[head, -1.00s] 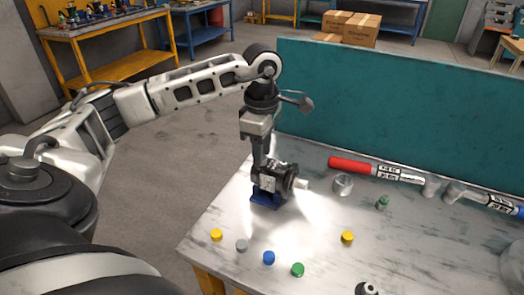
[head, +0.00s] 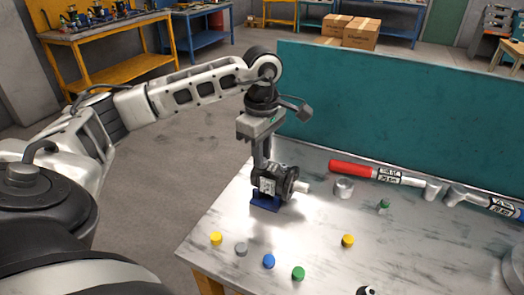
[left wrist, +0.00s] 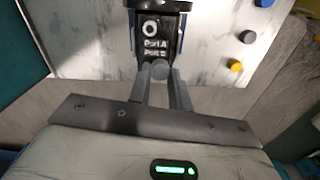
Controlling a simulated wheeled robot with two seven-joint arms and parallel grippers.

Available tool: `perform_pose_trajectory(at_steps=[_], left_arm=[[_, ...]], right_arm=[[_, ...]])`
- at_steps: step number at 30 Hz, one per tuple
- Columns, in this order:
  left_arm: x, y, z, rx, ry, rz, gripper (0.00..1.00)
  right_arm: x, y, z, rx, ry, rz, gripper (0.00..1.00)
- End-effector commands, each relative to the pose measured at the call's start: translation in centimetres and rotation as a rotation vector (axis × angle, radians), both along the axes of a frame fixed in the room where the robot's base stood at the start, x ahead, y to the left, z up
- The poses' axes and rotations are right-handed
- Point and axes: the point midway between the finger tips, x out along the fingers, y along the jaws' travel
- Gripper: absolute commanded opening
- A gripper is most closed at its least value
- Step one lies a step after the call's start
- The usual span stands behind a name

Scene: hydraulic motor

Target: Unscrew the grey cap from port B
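The hydraulic motor (head: 272,186) stands on a blue base (head: 265,202) near the table's left edge. In the left wrist view its dark face carries the labels Port A and Port B (left wrist: 154,48). Port A (left wrist: 150,29) shows as an open light ring. The grey cap (left wrist: 160,69) sits by the Port B label, between the fingertips of my left gripper (left wrist: 160,76). The fingers press close on both sides, and the cap fills the gap. In the head view my left gripper (head: 260,155) points down onto the motor, hiding the cap. My right gripper is not in view.
Loose caps lie at the table's front: yellow (head: 216,238), grey (head: 241,249), blue (head: 268,261), green (head: 298,273) and another yellow (head: 348,240). A teal panel (head: 400,110) stands behind.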

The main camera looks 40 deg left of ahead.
Motion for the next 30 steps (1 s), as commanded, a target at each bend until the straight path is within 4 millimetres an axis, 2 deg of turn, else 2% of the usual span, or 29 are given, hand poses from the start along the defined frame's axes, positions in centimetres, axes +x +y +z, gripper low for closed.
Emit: perform_pose_trajectory(at_steps=[5, 15, 26, 30], left_arm=[[0.0, 0.0, 0.0, 0.000, 0.001, 0.019, 0.00], [0.0, -0.1, 0.1, -0.001, 0.001, 0.463, 0.00], [0.0, 0.0, 0.1, -0.001, 0.001, 0.518, 0.00], [0.0, -0.1, 0.2, 0.000, 0.002, 0.683, 0.00]], right_arm=[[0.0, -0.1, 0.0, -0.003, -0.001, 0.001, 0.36], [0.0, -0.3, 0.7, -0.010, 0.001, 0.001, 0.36], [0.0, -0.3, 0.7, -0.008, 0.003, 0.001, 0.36], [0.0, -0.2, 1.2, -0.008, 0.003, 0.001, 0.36]])
